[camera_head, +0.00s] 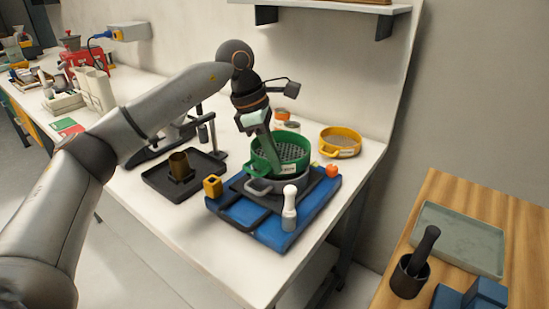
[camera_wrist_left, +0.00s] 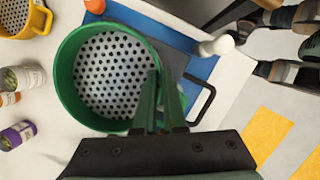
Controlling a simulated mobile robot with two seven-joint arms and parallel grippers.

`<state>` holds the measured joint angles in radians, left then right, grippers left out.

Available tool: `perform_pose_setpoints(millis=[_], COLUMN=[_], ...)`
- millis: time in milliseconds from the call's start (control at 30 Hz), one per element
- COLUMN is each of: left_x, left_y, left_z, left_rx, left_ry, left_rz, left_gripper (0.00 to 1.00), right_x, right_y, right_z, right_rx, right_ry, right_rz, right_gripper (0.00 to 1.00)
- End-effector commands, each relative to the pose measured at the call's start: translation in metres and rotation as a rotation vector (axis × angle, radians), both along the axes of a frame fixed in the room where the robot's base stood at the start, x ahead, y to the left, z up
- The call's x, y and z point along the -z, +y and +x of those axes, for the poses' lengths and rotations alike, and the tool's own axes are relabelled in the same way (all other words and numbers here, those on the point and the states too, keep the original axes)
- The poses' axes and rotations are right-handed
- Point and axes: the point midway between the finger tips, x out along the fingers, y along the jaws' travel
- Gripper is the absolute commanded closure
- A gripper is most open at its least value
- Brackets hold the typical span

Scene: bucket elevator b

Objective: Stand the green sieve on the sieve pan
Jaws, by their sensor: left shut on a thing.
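My left gripper (camera_head: 268,143) is shut on the green sieve (camera_head: 290,152) at its near left side, and it comes down from above. The sieve is round with a perforated mesh and looks about level. It also shows in the wrist view (camera_wrist_left: 72,100), with the fingers (camera_wrist_left: 162,85) at its right side. The grey sieve pan (camera_head: 291,185) is directly below the sieve in the head view, on a black plate over a blue base (camera_head: 270,238). The sieve covers most of the pan. I cannot tell whether the two touch. My right gripper is not in view.
A yellow sieve (camera_head: 340,142) lies behind right. A black tray (camera_head: 160,190) with a brass cup is left.

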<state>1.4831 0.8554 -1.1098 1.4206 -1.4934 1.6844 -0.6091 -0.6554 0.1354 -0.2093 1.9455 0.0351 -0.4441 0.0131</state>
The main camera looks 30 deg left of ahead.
Motion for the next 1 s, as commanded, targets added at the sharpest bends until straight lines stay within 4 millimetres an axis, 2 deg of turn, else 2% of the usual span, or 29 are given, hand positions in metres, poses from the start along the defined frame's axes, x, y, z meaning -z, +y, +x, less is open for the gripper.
perform_pose_setpoints(millis=[600, 633, 867, 1000], left_x=[0.011, 0.012, 0.011, 0.011], left_y=[0.000, 0.000, 0.000, 0.000], left_z=[0.000, 0.000, 0.000, 0.000], left_rx=[0.001, 0.001, 0.000, 0.000], left_ry=[-0.002, 0.000, 0.000, 0.000], left_rz=[0.000, 0.000, 0.000, 0.000], left_gripper=[1.00, 0.89, 0.63, 0.62], right_x=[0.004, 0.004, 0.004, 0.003], right_y=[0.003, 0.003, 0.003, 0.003], right_z=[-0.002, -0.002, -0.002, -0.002], right_rx=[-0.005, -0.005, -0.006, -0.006], right_ry=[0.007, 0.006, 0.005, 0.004], right_rz=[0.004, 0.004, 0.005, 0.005], right_gripper=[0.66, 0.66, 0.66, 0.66])
